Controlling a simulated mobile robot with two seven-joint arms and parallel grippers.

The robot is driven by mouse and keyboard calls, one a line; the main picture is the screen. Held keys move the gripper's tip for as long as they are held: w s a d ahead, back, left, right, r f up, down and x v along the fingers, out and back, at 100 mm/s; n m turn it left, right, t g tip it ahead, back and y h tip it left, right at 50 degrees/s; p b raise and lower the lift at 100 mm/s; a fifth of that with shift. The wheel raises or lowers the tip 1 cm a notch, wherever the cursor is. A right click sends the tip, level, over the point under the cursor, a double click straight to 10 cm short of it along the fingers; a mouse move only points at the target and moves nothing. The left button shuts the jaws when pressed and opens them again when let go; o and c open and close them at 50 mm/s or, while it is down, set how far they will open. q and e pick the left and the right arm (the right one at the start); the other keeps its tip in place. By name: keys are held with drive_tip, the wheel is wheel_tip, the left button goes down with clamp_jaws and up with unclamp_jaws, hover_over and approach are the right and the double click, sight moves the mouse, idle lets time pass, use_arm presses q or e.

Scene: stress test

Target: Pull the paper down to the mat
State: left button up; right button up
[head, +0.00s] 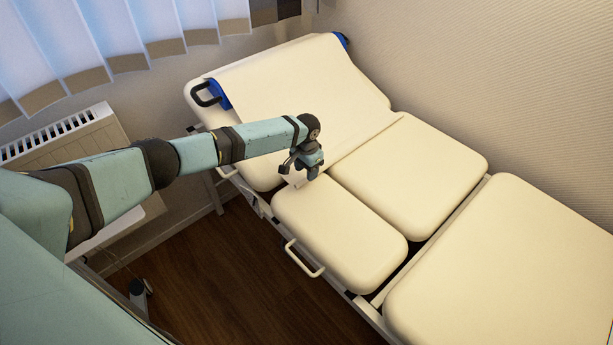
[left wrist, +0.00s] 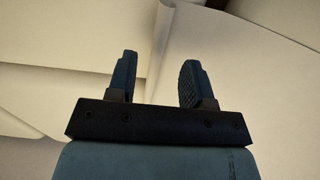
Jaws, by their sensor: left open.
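The paper (head: 290,82) is a cream sheet lying over the raised head section of a cream padded couch (head: 368,232). It runs from between two blue ends at the top down to an edge just past my left gripper. My left gripper (head: 299,168) is open over the paper's lower left corner. No separate mat stands out from the cream pads. My right gripper is not in view.
A radiator (head: 75,135) and curtains (head: 120,40) are at the left. The lower pads are bare. Dark wood floor (head: 230,270) lies in front.

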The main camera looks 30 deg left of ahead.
use_arm(q)
drive_tip(key=shift+f, duration=1.35)
clamp_jaws()
drive_tip(key=shift+d, duration=0.1)
